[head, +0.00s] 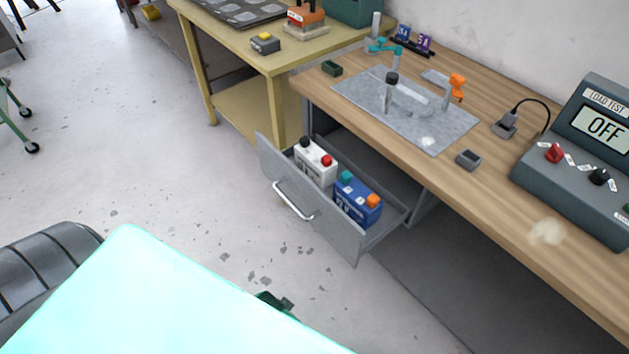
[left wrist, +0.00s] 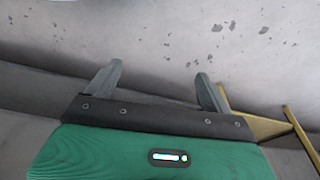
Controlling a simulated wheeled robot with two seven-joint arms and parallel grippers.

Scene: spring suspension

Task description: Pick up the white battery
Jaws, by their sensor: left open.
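The white battery (head: 317,168) stands in the open grey drawer (head: 335,240) below the wooden bench, in the head view. It has one black and one red terminal cap on top. A blue battery (head: 355,203) with a teal and an orange cap stands beside it, to the right. My left gripper (left wrist: 160,85) shows in the left wrist view with its two fingers apart and nothing between them. It points toward the floor and a pale yellow table edge. In the head view only a small dark green part shows near the bottom, well short of the drawer. My right gripper is not in view.
The wooden bench (head: 490,190) runs above and right of the drawer, with a load tester (head: 585,160) and a grey mat (head: 440,130). A yellow table (head: 240,50) stands to the left of the bench. Stained floor (head: 190,200) in front of the drawer is clear.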

